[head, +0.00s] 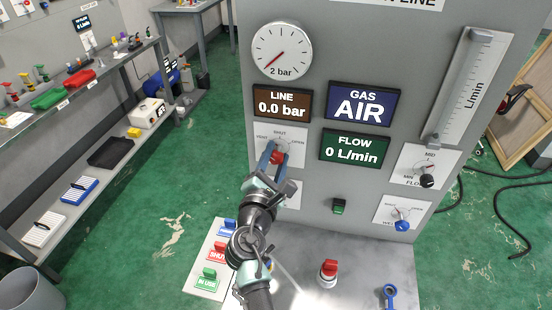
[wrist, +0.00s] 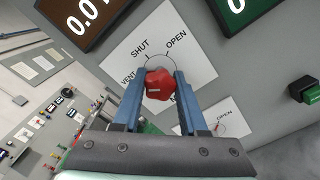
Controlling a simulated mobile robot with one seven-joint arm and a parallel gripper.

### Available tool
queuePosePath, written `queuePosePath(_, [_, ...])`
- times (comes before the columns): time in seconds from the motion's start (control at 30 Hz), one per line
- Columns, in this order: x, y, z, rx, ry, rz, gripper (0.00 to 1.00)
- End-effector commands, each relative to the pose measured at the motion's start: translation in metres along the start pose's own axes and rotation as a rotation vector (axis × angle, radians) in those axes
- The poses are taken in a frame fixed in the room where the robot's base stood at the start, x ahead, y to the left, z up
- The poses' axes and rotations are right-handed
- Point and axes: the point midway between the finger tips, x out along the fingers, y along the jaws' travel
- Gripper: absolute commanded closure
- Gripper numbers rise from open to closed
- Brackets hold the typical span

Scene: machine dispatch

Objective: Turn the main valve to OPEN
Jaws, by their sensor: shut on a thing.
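The main valve is a red knob (wrist: 160,84) on a white dial plate (wrist: 195,45) marked VENT, SHUT and OPEN. In the wrist view SHUT is up and left of the knob, and OPEN is up and right. My gripper (head: 272,160) has its blue fingers on either side of the knob, shut on it. The knob also shows between the fingers in the head view (head: 277,157). A small white mark is on the knob's face, but I cannot tell which position it points to.
The line display (head: 283,103) reads 0.0 bar and the flow display (head: 355,148) 0 L/min. A black flow knob (head: 427,181), a blue knob (head: 402,226) and a green switch (head: 339,206) share the panel. Coloured tags (head: 217,251) and a red-topped part (head: 329,270) are below.

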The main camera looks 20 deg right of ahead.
Motion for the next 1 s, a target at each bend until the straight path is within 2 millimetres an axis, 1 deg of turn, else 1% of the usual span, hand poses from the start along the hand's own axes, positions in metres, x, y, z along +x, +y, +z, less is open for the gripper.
queuePosePath(0.1, [-0.0004,-0.0024,-0.0034,0.085,0.000,0.001,1.00])
queuePosePath(1.0, [-0.0003,-0.0031,-0.0046,0.932,0.002,0.001,1.00])
